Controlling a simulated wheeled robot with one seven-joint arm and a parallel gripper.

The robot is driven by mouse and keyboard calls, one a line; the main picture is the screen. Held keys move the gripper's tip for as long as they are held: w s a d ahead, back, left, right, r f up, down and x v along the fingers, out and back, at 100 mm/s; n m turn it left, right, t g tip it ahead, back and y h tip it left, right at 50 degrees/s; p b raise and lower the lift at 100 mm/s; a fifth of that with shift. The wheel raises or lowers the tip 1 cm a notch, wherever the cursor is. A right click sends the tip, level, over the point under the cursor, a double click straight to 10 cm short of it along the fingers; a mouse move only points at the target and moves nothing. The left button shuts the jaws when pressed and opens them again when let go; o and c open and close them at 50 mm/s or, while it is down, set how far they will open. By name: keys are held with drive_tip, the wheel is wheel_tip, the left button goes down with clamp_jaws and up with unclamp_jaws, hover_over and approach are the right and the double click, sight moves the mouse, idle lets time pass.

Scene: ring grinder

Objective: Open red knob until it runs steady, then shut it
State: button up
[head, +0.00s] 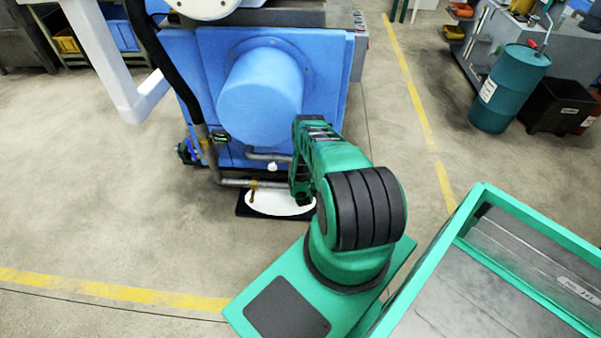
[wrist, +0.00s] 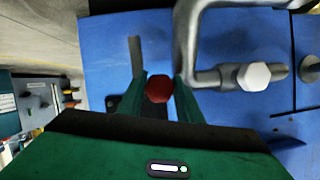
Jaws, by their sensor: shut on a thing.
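The red knob (wrist: 158,89) shows in the wrist view between the two green fingers of my gripper (wrist: 160,92). My gripper is shut on the knob, one finger on each side. In the head view my green arm reaches down to the front of the blue grinder (head: 215,60), and the arm hides the red knob and the fingertips there. A white knob (wrist: 254,76) sits on the grey pipe to the right of the red knob. It also shows in the head view (head: 272,167), left of my arm.
A grey pipe (wrist: 188,35) bends close to the right finger. In the head view a white oval (head: 280,203) lies on a dark base under the pipes. A teal barrel (head: 508,90) stands far right. The floor to the left is clear.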

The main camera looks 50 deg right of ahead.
drive_tip(key=shift+d+n, duration=0.15)
drive_tip(key=shift+n, duration=0.15)
idle(0.4)
drive_tip(key=o, duration=1)
drive_tip(key=shift+o, duration=0.2)
drive_tip(key=shift+s+a, duration=0.2)
drive_tip(key=shift+a, duration=0.05)
drive_tip(key=v, duration=1)
drive_tip(key=shift+a, duration=0.15)
